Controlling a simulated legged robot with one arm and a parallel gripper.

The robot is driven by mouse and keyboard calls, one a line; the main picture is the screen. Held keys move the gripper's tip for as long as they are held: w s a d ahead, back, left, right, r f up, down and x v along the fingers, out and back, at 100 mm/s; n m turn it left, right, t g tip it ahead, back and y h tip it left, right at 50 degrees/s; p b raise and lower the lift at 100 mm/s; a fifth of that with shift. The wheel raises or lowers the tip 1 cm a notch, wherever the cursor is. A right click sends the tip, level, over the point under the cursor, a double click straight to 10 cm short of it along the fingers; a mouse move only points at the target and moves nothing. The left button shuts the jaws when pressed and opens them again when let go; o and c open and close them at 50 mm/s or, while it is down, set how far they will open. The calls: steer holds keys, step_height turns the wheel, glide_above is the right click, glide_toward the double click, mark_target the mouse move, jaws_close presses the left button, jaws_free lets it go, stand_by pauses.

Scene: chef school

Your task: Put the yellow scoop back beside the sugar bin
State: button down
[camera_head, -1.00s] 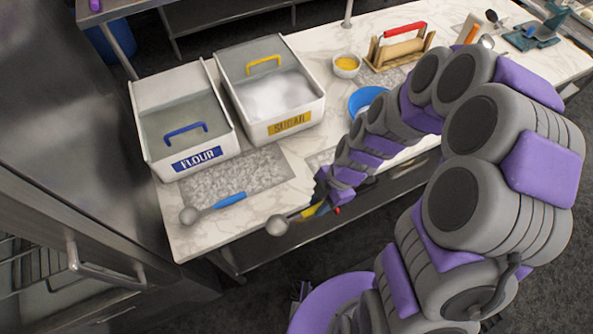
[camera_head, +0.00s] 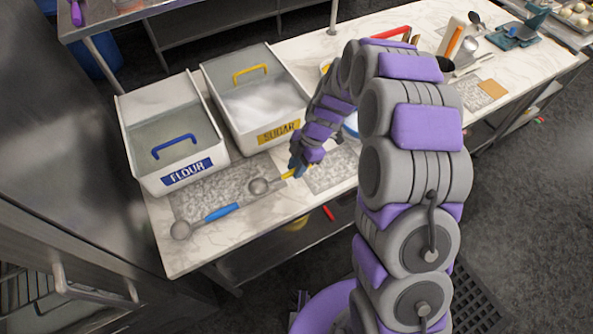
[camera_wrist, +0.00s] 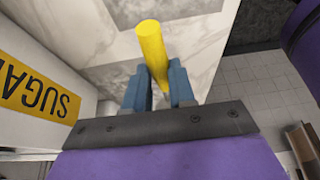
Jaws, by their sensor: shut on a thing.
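The yellow scoop (camera_head: 260,186) has a round metal bowl and a yellow handle. My gripper (camera_head: 297,170) is shut on its handle in front of the sugar bin (camera_head: 279,142), which is white with a yellow label and yellow lid handle. In the wrist view the yellow handle (camera_wrist: 152,45) stands between the blue fingers (camera_wrist: 158,88), and the sugar label (camera_wrist: 35,88) is at the left. The scoop's bowl is near the right end of the grey speckled mat before the flour bin. Whether the scoop touches the counter, I cannot tell.
The flour bin (camera_head: 172,165) stands left of the sugar bin. A blue-handled scoop (camera_head: 208,221) lies at the counter's front left. A second speckled mat (camera_head: 333,174) lies before the sugar bin's right side, partly hidden by my arm. Bare marble (camera_head: 262,222) shows along the front edge.

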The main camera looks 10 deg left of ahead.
steer(key=f, duration=0.3)
steer(key=shift+w+f, duration=0.2)
steer(key=shift+f, duration=0.1)
steer(key=shift+r, duration=0.1)
steer(key=shift+b, duration=0.3)
steer(key=c, duration=0.9)
jaws_free()
steer(key=shift+c, duration=0.2)
steer(key=p+v, duration=0.1)
steer(key=v, duration=1)
steer(key=shift+r, duration=0.15)
steer(key=shift+w+d+r, duration=0.1)
steer(key=shift+d+r, duration=0.1)
steer(key=shift+r, duration=0.1)
